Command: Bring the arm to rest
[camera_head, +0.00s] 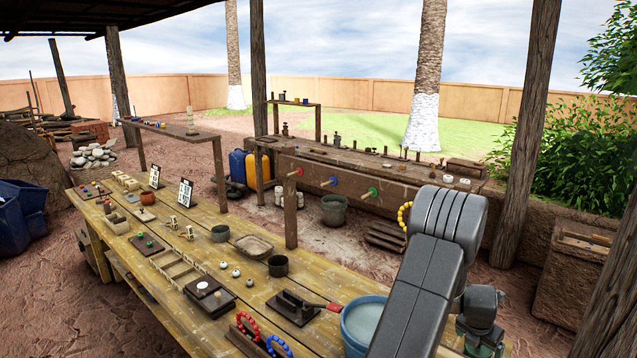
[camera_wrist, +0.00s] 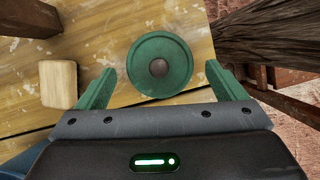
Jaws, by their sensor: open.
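My gripper shows in the wrist view (camera_wrist: 157,88) with its two green fingers spread wide apart. A round green disc (camera_wrist: 160,62) with a dark centre lies beyond and between the fingertips, over the wooden table; I see a gap on both sides of it and no finger touching it. In the head view my arm (camera_head: 430,270) reaches up and bends over at the right front of the table. Part of my green gripper (camera_head: 482,338) shows low at the right, mostly hidden behind my arm.
A long wooden table (camera_head: 165,265) carries bowls, racks and small parts. A blue-grey basin (camera_head: 362,322) stands beside my arm, with red and blue bead rings nearby. A pale block (camera_wrist: 58,84) lies left of the fingers. A wooden post (camera_wrist: 262,32) stands at the right.

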